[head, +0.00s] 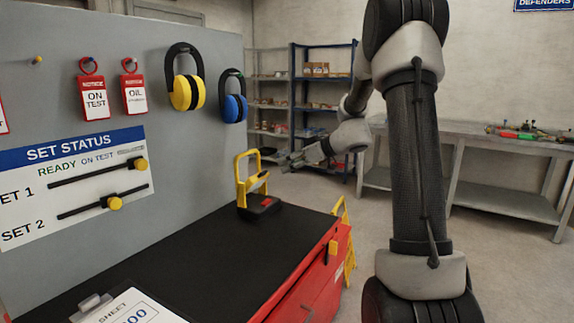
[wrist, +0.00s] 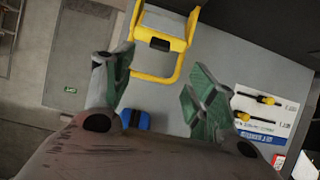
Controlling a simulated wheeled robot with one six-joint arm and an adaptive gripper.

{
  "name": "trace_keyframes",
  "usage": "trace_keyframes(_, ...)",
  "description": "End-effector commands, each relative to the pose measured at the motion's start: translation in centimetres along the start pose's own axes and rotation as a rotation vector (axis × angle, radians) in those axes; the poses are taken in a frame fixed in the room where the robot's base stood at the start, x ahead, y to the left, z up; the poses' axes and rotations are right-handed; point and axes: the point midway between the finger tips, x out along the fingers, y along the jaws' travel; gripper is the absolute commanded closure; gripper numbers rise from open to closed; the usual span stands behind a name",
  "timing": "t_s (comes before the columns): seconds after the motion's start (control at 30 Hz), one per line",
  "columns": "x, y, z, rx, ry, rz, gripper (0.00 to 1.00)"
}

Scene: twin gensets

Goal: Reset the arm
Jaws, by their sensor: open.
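My gripper (head: 287,160) is in the air at the end of my raised arm, right of the yellow-handled black device on the cart in the head view. In the wrist view my gripper (wrist: 160,85) has its two green-padded fingers spread apart, with nothing between them that I can see touching. The yellow handle (wrist: 158,60) shows beyond the fingers there. In the head view the yellow-handled device (head: 260,207) stands upright at the cart's far end, apart from my gripper.
A red cart with a black top (head: 215,255) stands below, with a clipboard sheet (head: 130,308) at its near edge. A grey board (head: 225,65) with tags, yellow ear defenders (head: 187,92), blue ear defenders (head: 235,107) and a status panel (head: 75,185) rises at left. Shelves and a workbench (head: 480,128) stand behind.

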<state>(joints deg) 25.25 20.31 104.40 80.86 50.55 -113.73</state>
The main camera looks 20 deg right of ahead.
Motion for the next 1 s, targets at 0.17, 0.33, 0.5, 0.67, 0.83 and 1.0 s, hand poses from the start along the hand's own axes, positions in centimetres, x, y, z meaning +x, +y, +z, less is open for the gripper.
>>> trace_keyframes(0.17, 0.0, 0.0, 0.0, 0.0, 0.0, 0.0, 0.43)
trace_keyframes(0.33, 0.1, 0.0, 0.0, 0.001, 0.0, 0.0, 0.43)
trace_keyframes(0.5, 0.1, -0.1, 0.0, 0.121, 0.0, -0.002, 0.43)
trace_keyframes(0.67, -0.9, -2.0, 4.4, 0.456, -0.139, -0.048, 0.43)
trace_keyframes(0.83, -6.8, -8.3, 10.2, 0.79, -0.446, -0.033, 0.43)
trace_keyframes(1.0, -15.4, -15.3, 12.7, 0.912, -0.726, 0.126, 0.43)
